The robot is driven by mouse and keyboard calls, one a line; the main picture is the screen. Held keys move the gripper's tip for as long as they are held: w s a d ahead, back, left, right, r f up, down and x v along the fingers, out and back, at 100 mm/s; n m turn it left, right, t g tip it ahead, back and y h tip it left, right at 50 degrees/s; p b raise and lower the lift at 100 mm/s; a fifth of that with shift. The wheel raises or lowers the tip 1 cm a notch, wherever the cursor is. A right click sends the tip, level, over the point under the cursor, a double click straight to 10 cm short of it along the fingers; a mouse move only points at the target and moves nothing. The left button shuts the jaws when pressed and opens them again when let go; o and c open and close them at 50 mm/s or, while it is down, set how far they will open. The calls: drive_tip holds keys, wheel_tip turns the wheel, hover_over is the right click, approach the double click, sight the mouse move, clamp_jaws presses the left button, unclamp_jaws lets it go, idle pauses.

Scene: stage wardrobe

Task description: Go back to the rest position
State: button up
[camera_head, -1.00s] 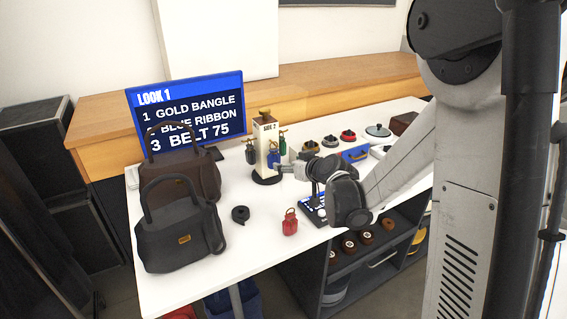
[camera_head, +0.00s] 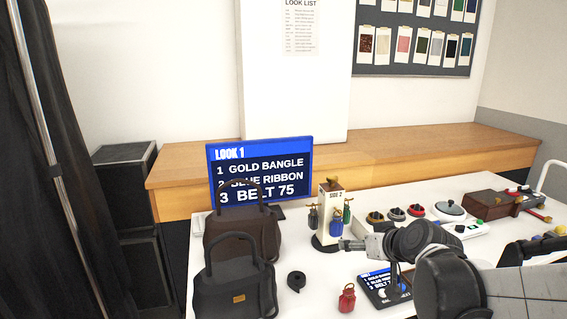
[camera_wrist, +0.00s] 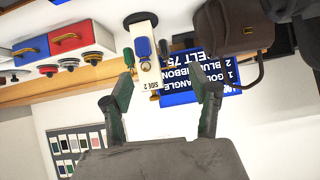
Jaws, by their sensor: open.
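In the head view my gripper (camera_head: 352,244) is over the white table, in front of the cream stand marked "SIDE 2" (camera_head: 329,203) and above a small display on the tabletop (camera_head: 378,286). Part of my arm hides some of the table behind it. In the wrist view, which is upside down, my gripper's two fingers (camera_wrist: 160,88) are spread apart with nothing between them touching. The stand (camera_wrist: 146,65) with a blue piece (camera_wrist: 143,47) and a green piece hanging on it shows beyond the fingers.
A screen (camera_head: 260,170) lists Look 1. A brown bag (camera_head: 241,236) and a dark grey bag (camera_head: 236,288) stand at the left. A black coil (camera_head: 297,281) and a red tag-like item (camera_head: 347,298) lie in front. Several round items and a brown case (camera_head: 491,204) are at the right.

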drive_tip(key=s+r+m+g+h+p, duration=0.1)
drive_tip(key=s+g, duration=0.1)
drive_tip(key=s, duration=0.9)
drive_tip(key=s+r+m+g+h, duration=0.1)
drive_tip(key=s+h, duration=0.1)
drive_tip(key=s, duration=1)
drive_tip(key=shift+s+d+r+g+p, duration=0.2)
drive_tip(key=shift+d+r+g+p, duration=0.05)
drive_tip(key=shift+g+p, duration=0.15)
drive_tip(key=shift+c, duration=0.9)
